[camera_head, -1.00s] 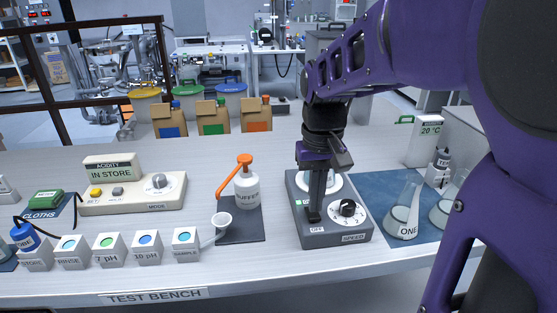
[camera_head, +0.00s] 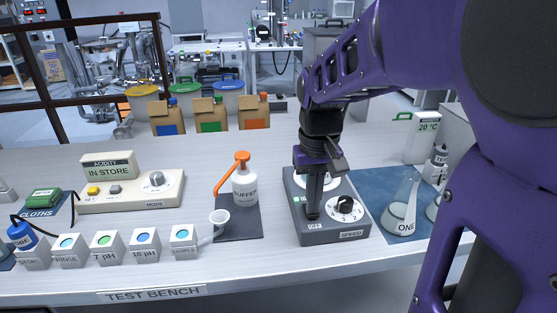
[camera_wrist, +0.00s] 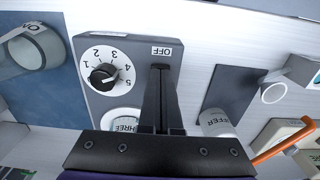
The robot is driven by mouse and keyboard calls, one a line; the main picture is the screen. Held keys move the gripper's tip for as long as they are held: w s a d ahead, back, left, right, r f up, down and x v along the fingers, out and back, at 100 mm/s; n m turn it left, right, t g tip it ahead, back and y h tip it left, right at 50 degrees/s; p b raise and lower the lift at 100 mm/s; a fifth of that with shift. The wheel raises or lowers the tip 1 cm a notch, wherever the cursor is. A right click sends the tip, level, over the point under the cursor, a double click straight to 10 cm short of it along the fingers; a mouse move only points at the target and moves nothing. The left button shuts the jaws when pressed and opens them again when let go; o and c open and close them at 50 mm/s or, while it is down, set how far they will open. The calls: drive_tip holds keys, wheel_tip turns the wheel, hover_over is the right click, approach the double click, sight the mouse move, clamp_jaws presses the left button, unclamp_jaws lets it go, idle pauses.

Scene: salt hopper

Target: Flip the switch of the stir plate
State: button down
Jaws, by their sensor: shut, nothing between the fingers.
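The stir plate (camera_head: 326,231) is a dark grey box on the bench, with an OFF label and a SPEED label on its front edge. Its black speed knob (camera_head: 345,204) sits on a white numbered dial, which also shows in the wrist view (camera_wrist: 103,76). My gripper (camera_head: 312,214) is shut and empty, pointing down at the plate's left front, just behind the OFF label (camera_wrist: 161,51). The fingertips hide the switch; I cannot tell whether they touch it.
Flask ONE (camera_head: 404,207) stands on a blue mat right of the plate. A buffer bottle (camera_head: 245,187) with an orange pump and a white scoop (camera_head: 219,220) are to the left. Labelled sample blocks (camera_head: 145,246) line the front. Open bench lies behind the plate.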

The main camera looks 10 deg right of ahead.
drive_tip(key=shift+f, duration=0.2)
drive_tip(key=shift+r, duration=0.15)
wheel_tip(320, 180, up, 7)
drive_tip(key=p, duration=0.6)
idle(0.3)
